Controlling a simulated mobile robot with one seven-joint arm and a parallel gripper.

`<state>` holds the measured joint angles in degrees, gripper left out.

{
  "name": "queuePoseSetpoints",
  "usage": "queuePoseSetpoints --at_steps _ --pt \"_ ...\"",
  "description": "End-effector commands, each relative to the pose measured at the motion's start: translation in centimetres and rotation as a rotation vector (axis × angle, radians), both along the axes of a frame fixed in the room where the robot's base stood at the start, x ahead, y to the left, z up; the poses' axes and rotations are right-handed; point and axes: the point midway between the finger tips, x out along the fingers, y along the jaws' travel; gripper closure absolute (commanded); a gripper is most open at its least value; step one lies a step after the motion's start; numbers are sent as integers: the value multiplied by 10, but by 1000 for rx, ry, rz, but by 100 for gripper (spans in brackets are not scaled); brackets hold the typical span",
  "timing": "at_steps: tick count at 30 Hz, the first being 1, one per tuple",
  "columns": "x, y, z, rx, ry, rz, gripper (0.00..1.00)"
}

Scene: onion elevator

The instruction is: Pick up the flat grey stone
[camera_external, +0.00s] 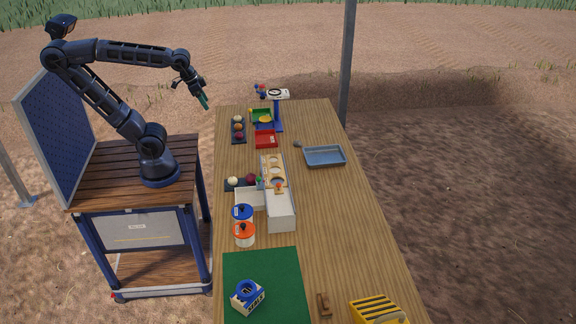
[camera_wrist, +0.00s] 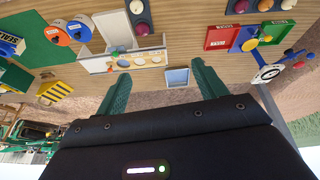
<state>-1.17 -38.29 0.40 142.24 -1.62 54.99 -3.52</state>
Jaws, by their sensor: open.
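My gripper (camera_external: 204,101) is open and empty, held high in the air left of the long table's far part. In the wrist view its two green fingers (camera_wrist: 160,75) stand wide apart with nothing between them but the distant table. A small grey object (camera_external: 297,144) lies on the table at the left edge of the blue-grey tray (camera_external: 325,156). It may be the flat grey stone, but it is too small to tell. I cannot make out a stone in the wrist view, where the tray (camera_wrist: 178,77) also shows.
Left of the tray stand a red bin (camera_external: 265,139), a white box with round holes (camera_external: 281,212) and a dark holder with round items (camera_external: 238,130). Blue-lidded (camera_external: 243,212) and orange-lidded (camera_external: 244,234) pots stand nearer. Bare wood (camera_external: 350,215) lies along the right side.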

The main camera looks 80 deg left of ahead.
Motion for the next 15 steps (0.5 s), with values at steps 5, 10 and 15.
queuePoseSetpoints --at_steps 5,10,15 --pt "43 6 6 -69 50 120 29" --pt "84 15 8 -131 91 235 29" --pt "126 26 4 -190 136 353 29"
